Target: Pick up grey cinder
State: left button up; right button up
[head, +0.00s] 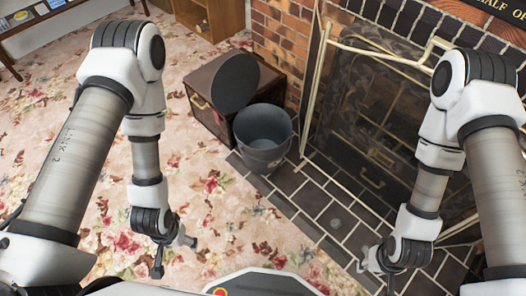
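A small, faint grey lump (336,222), possibly the grey cinder, lies on the dark hearth tiles; it is too small to be sure. My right gripper (376,273) points down over the hearth's near part, below and to the right of that lump. Its fingers look apart, with nothing seen between them. My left gripper (174,258) hangs over the flowered carpet at lower left, with its fingers spread and empty.
A grey metal bucket (265,160) stands open on the hearth's left edge, its round lid (236,82) raised behind it. A brown chest (205,108) stands behind. The brass-framed fireplace screen (380,128) borders the hearth. Carpet (95,225) lies free at left.

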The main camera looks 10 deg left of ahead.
aim_at(335, 224)
jog(key=k+l+z, duration=0.1)
jog(key=z, duration=0.65)
